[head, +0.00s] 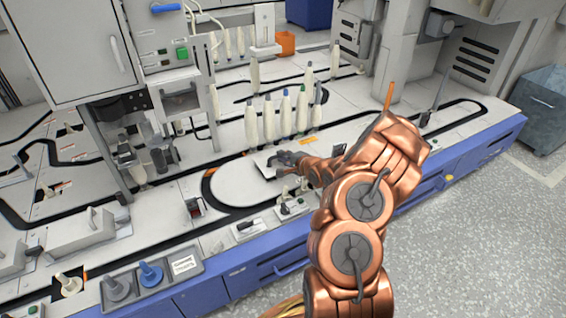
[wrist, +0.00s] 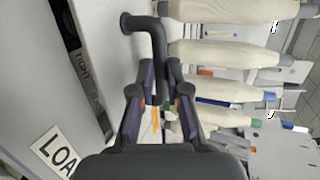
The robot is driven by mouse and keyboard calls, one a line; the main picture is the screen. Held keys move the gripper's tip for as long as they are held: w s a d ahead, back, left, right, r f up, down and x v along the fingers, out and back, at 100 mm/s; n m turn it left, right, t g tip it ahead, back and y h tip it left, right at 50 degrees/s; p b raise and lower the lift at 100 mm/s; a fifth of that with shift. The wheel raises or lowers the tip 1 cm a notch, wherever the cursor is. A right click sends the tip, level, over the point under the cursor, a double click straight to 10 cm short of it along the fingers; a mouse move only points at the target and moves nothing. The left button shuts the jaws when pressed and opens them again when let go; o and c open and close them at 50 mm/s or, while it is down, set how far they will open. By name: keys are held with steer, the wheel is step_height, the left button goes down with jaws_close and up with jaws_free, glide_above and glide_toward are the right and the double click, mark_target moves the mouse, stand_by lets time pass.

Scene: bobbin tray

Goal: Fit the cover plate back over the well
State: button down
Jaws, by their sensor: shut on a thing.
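The cover plate (head: 262,159) is a small pale plate near the middle of the head view, partly hidden by my gripper (head: 283,160). In the wrist view, a dark bent handle (wrist: 154,28) runs down between the fingers of my gripper (wrist: 160,98), which are shut on it. The plate is over or close to the pale round-ended deck panel (head: 235,186); I cannot tell whether it touches. I cannot make out the well, which may be hidden by the plate or my arm.
Several cream bobbins (head: 268,118) with coloured tips stand just behind my gripper; they also show at right in the wrist view (wrist: 225,53). A grey tray (head: 184,268) with two knobs and a label sits at the front left. Small switch boxes (head: 247,229) stand in front.

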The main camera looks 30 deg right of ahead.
steer(key=shift+f, duration=0.45)
steer(key=shift+a+f+p, duration=0.1)
steer(key=shift+f+p, duration=0.4)
steer(key=shift+f, duration=0.15)
